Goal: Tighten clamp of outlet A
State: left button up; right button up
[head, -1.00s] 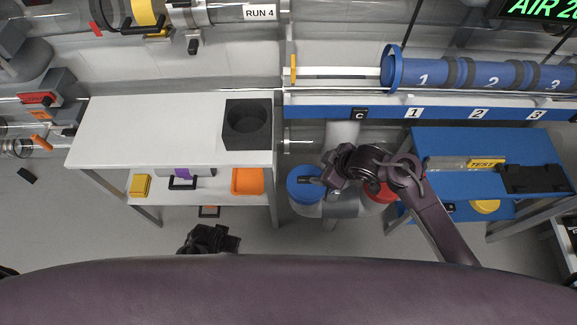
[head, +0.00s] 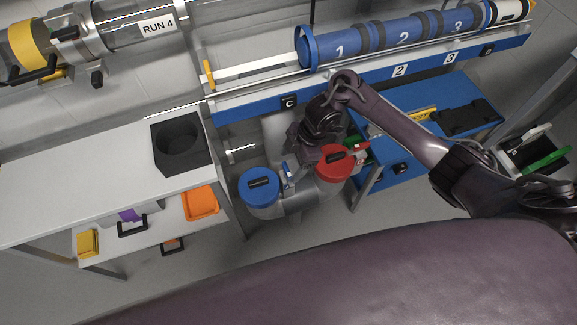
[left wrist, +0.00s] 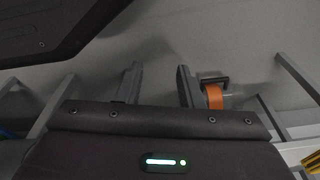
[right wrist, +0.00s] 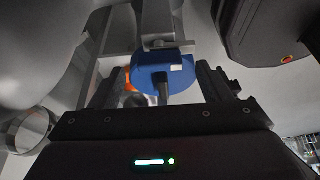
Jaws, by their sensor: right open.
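Two capped outlets sit on grey pipework below the rail: a blue cap (head: 260,187) on the left and a red cap (head: 335,164) on the right. A small blue lever (head: 288,176) stands between them and a red lever (head: 361,147) is beside the red cap. I cannot read a letter A on either. My right gripper (head: 301,160) is above the pipework between the caps. In the right wrist view its fingers (right wrist: 160,85) are apart, with the blue cap (right wrist: 165,72) beyond them. My left gripper shows only in the left wrist view (left wrist: 158,85), fingers apart and empty.
A white table (head: 90,172) with a black holder (head: 180,145) stands at left; its lower shelf holds an orange tray (head: 200,202). A blue table (head: 455,110) is at right. A rail with a C label (head: 289,102) and a blue tube (head: 390,38) run above.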

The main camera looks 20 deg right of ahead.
jog(key=shift+x, duration=1.3)
pick_arm(q)
jog(key=shift+w+d+r, duration=0.25)
jog(key=shift+w+r, duration=0.2)
jog(key=shift+r, duration=0.15)
pick_arm(e)
jog(key=c, duration=1)
pick_arm(q)
jog(key=shift+r, duration=0.1)
